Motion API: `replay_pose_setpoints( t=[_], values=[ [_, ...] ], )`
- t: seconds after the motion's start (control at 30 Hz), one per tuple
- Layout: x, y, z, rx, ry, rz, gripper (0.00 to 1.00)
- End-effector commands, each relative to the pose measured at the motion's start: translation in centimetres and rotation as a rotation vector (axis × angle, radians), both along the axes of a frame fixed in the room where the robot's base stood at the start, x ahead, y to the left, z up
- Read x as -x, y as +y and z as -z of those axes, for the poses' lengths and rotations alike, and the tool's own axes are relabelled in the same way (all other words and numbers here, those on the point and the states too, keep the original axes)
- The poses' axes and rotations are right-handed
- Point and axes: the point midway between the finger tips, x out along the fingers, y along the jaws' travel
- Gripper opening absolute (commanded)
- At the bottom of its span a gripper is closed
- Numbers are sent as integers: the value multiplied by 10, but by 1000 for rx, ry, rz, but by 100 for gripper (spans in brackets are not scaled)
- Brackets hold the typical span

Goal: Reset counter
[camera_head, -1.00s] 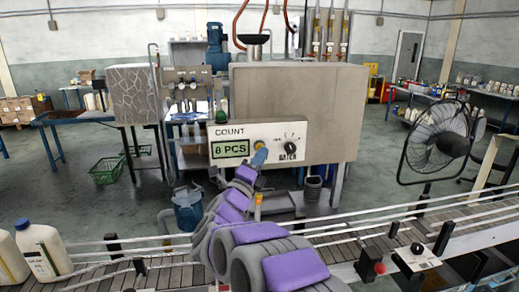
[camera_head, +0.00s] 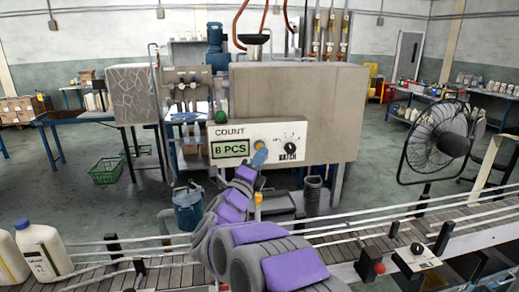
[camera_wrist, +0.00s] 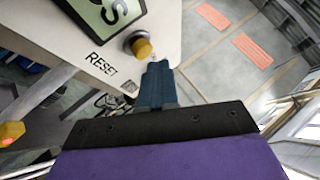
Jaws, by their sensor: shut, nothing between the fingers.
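The counter panel (camera_head: 285,132) is a white box on the front of the grey tank. Its green display (camera_head: 230,148) reads "8 PCS" under the word COUNT, with a black BATCH dial (camera_head: 290,148) to the right. In the wrist view the display (camera_wrist: 108,12) is partly cut off, and a yellow button with a dark collar (camera_wrist: 141,46) sits beside the RESET label (camera_wrist: 101,63). My gripper (camera_wrist: 156,72) is shut and empty, its blue fingertips just below the yellow button in that view. I cannot tell whether they touch the panel.
A conveyor (camera_head: 130,268) with rails crosses the front, with white bottles (camera_head: 42,252) at its left. A black fan (camera_head: 437,142) stands right. A blue bucket (camera_head: 188,208) and a green basket (camera_head: 107,170) are on the floor. A red button (camera_head: 379,268) sits on the conveyor's front.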

Motion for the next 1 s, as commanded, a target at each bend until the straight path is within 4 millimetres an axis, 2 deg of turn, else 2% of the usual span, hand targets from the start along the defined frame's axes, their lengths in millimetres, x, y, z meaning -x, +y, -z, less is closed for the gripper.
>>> replay_pose_setpoints(
  t=[1.0],
  values=[
    [-10, 2, -2, 0, -1, 1, 0]
  ],
)
